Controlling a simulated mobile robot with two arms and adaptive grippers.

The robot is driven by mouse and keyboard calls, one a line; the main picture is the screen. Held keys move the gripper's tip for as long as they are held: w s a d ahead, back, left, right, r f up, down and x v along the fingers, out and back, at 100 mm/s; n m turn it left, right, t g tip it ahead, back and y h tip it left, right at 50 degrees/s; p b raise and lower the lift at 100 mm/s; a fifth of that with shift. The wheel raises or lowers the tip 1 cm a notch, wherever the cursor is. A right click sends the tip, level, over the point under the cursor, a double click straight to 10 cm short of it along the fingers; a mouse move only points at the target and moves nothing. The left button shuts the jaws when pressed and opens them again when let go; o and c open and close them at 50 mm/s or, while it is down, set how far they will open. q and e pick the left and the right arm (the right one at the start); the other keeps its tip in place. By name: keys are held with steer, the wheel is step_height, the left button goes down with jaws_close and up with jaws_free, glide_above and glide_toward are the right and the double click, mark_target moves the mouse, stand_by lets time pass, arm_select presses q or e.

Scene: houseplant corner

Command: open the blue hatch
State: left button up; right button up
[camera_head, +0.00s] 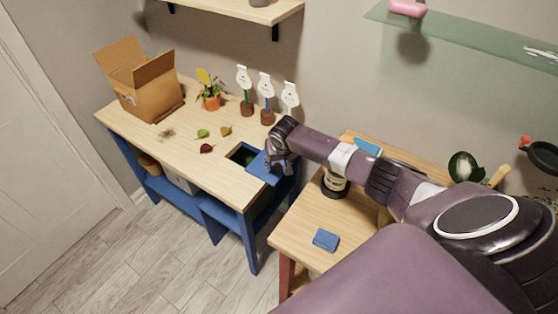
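The blue hatch (260,172) is a flat blue panel at the right end of the wooden bench top (165,140). A dark opening (239,155) shows just left of the panel, so the hatch stands at least partly open. My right gripper (275,161) reaches in from the right, with its fingers down at the upper right part of the hatch. Whether the fingers touch or grip anything is too small to tell. My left gripper is out of view.
A lower wooden table (300,232) on the right holds a blue block (326,240) and a jar (334,184), close under my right arm.

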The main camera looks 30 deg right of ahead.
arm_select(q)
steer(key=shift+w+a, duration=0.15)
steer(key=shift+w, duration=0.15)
arm_select(e)
steer(key=v, duration=1.1)
steer(key=shift+s+r, duration=0.25)
steer(key=shift+r, duration=0.05)
